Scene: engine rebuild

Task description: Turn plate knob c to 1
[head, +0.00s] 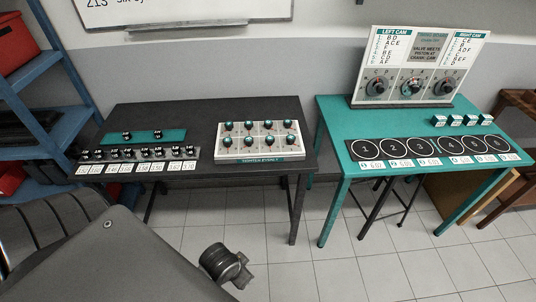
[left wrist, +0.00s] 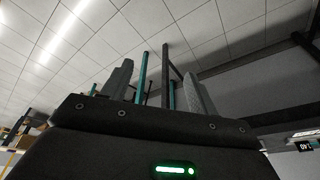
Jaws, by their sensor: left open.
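The white plate (head: 221,154) lies on the dark table and carries two rows of dark knobs with teal tops. Its front label seems to read "TIGHTEN EVENLY". The knob letters and number marks are too small to read, so I cannot tell which knob is c or where it points. My left gripper (left wrist: 160,88) shows in the left wrist view, its fingers apart with nothing held between them. My right gripper is not in view.
A rack of small dark parts (head: 95,155) with white labels sits left of the plate. The teal table (head: 335,122) at right holds a dial board (head: 412,98), a numbered circle strip (head: 352,150) and several small blocks. Blue shelves (head: 72,72) stand at left. Tiled floor is clear in front.

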